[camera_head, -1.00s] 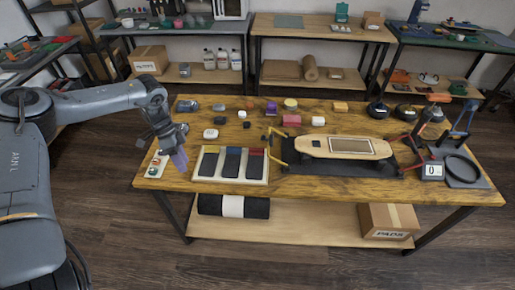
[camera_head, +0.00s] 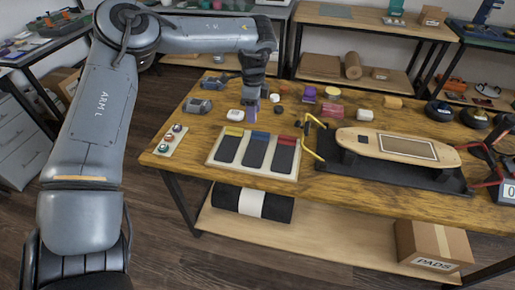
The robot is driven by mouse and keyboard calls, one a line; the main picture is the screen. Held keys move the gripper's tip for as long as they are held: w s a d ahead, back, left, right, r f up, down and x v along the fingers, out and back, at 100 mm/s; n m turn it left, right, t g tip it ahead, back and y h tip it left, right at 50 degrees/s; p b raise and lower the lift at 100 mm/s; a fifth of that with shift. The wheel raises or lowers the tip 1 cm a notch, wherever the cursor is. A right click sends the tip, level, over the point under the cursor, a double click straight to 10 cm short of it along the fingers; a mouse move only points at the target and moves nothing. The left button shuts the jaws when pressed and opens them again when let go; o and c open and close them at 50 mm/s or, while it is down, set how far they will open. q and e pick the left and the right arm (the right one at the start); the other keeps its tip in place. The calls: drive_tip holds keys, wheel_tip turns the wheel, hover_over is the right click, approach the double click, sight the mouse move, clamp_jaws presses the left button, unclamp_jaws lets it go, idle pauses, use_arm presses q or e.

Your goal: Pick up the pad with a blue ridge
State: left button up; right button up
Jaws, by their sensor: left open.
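The pad with a blue ridge (camera_head: 255,152) is dark and lies in the middle slot of a pale tray (camera_head: 246,172) on the wooden table. A pad with a yellow ridge (camera_head: 229,149) lies to its left and a pad with a red ridge (camera_head: 283,157) to its right. My right gripper is not in view.
A skateboard deck (camera_head: 398,147) rests on a dark stand right of the tray, with a yellow bar (camera_head: 316,140) close by. Small white, black and coloured pieces lie near my left gripper. A panel with round buttons (camera_head: 171,139) lies left of the tray.

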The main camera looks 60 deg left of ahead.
sight(255, 131)
use_arm(q)
wheel_tip(255, 131, down, 2)
drive_tip(key=shift+d+f, duration=0.1)
drive_tip(key=shift+f, duration=0.1)
drive_tip(key=shift+f+b, duration=0.3)
drive_tip(key=f, duration=0.1)
drive_tip(key=f+b, duration=0.1)
drive_tip(key=f, duration=0.1)
drive_tip(key=f+b, duration=0.1)
drive_tip(key=shift+w+d+f, duration=0.1)
drive_tip(key=shift+d+f, duration=0.15)
drive_tip(key=shift+f, duration=0.15)
clamp_jaws()
